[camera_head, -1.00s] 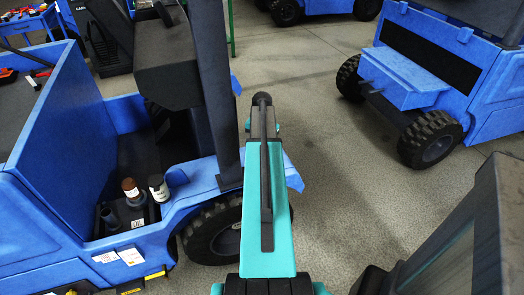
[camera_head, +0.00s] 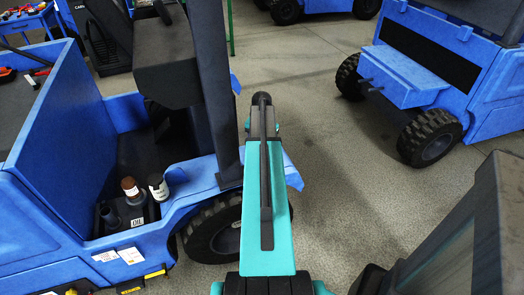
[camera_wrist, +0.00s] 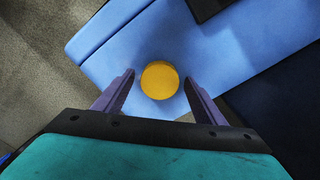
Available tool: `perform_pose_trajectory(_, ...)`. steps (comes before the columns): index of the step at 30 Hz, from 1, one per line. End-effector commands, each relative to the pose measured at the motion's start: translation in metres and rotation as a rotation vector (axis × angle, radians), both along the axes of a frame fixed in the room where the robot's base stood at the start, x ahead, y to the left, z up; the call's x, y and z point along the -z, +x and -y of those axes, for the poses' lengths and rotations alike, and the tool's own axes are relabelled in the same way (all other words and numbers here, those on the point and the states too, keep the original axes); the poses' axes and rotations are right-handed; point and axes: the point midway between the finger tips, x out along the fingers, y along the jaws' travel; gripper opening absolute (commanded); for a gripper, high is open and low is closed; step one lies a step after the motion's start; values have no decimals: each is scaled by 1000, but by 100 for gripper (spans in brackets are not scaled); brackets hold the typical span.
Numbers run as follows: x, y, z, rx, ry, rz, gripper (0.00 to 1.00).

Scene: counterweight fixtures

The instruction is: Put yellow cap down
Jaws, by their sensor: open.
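The yellow cap (camera_wrist: 159,80) is a round disc and shows in the wrist view on a blue surface (camera_wrist: 215,55). My gripper (camera_wrist: 160,90) is open in the wrist view, with one purple finger on each side of the cap. There is a visible gap between the cap and each finger. The height of the fingers above the surface is hard to judge. In the head view the cap and the gripper's fingers are not visible; only my teal arm shows there.
A blue vehicle (camera_head: 45,205) on the left has an open compartment holding a brown-capped bottle (camera_head: 131,190) and a black-and-white bottle (camera_head: 158,187). Another blue vehicle (camera_head: 415,80) stands at the right. The grey floor (camera_head: 330,190) between them is clear.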

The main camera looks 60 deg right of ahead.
Motion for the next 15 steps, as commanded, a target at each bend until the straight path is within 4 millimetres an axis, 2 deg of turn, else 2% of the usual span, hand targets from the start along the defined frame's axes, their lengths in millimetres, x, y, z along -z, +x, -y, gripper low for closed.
perform_pose_trajectory(5, -13, 0, 0, 0, -2, 1, 64)
perform_pose_trajectory(15, -55, 1, 0, -1, -2, 1, 64)
